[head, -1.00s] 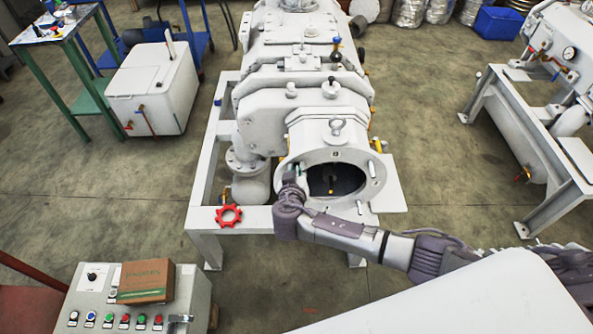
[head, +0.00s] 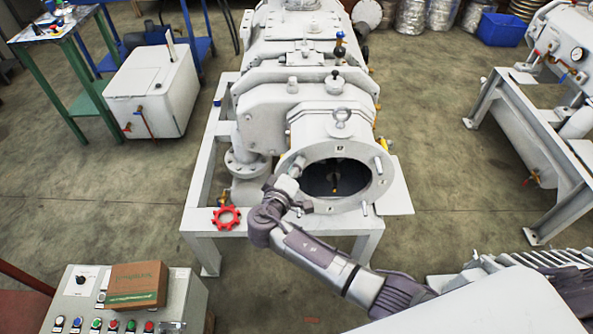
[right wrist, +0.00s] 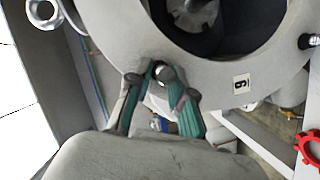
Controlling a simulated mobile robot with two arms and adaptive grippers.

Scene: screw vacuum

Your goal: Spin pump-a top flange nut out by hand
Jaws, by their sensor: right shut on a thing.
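Pump-a (head: 300,112) is the pale machine in the middle of the head view, with a round open flange (head: 384,186) facing me. Studs stick out around the flange rim, one of them at the right (head: 379,163). My right gripper (head: 290,183) is at the left side of the flange. In the right wrist view its green-padded fingers (right wrist: 162,95) are closed around a small shiny metal nut or stud end (right wrist: 163,72) at the flange edge. The fingers hide most of it, so I cannot tell its threads. My left gripper is not in view.
A red handwheel (head: 226,217) is on the frame left of my gripper. A control box (head: 130,305) with a cardboard box (head: 137,284) stands at the lower left. A white tank (head: 152,90) is further left, and another machine (head: 565,50) is at the right.

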